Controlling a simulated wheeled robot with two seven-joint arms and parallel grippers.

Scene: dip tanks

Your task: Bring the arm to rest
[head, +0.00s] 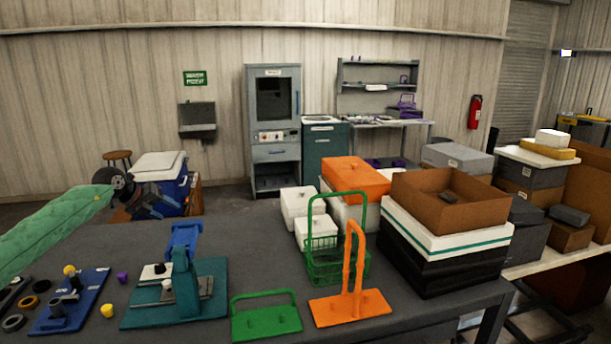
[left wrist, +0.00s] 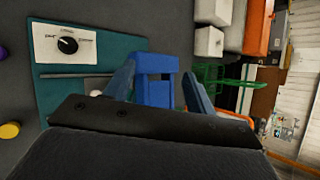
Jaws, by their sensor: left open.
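My left gripper (head: 158,205) comes in from the left on my green-sleeved arm, above the far left part of the dark table (head: 255,235). It is open. In the left wrist view its two fingers (left wrist: 160,76) stand apart, with the blue upper part (left wrist: 153,88) of a teal fixture seen between them. I see nothing gripped. In the head view this blue part (head: 184,240) stands upright on the teal base (head: 140,314), just right of and nearer than the gripper. Whether the fingers touch it I cannot tell. My right gripper is not in view.
A blue fixture board (head: 85,312) lies left of the teal one. A green stand (head: 266,322), an orange stand (head: 368,303) and a green wire basket (head: 325,265) stand to the right. Boxes (head: 440,260) crowd the table's right end. The table's back left is clear.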

